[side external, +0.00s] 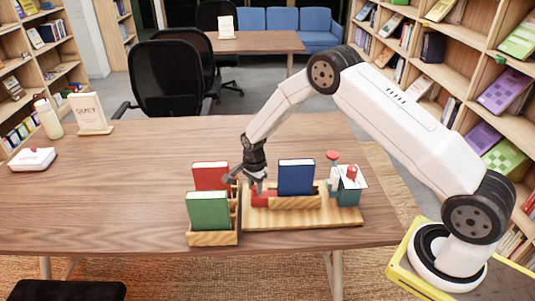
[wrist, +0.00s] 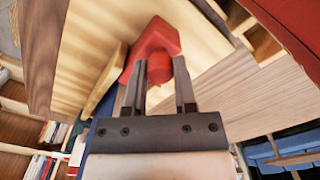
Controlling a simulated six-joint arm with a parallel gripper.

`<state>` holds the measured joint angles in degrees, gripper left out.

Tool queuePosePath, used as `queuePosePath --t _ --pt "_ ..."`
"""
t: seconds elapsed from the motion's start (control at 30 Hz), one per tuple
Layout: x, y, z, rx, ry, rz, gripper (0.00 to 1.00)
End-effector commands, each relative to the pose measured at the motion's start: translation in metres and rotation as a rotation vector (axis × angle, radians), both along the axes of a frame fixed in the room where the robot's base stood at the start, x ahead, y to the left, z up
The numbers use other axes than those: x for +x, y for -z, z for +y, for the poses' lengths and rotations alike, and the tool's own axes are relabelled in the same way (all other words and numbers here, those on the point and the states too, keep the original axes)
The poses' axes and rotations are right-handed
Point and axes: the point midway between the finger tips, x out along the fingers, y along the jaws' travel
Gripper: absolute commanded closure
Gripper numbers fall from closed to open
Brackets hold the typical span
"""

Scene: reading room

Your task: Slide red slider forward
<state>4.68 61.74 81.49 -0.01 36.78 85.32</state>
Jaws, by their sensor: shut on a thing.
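The red slider (side external: 262,198) sits near the left end of a light wooden board (side external: 322,222) on the desk. My gripper (side external: 257,184) points down at it, between the red book and the blue book. In the wrist view, the red slider (wrist: 157,38) has a round upright knob. My gripper's fingers (wrist: 160,80) are on either side of the knob and shut on it. In the side view, part of the slider is hidden by my gripper and the wooden holder.
A blue book (side external: 296,177) stands in a holder on the board, right of my gripper. A red book (side external: 210,176) and green book (side external: 208,211) stand close on the left. The desk's left is mostly clear.

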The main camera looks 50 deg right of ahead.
Motion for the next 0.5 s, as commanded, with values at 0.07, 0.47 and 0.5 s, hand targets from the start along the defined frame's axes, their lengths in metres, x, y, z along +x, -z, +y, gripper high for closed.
queuePosePath --t 0.07,0.47,0.5 --pt "0.0 0.0 0.0 0.0 0.0 0.0 1.0" --pt "-0.008 0.0 -0.009 0.0 0.003 0.001 1.0" --pt "-0.011 0.0 -0.012 0.0 0.002 0.002 1.0"
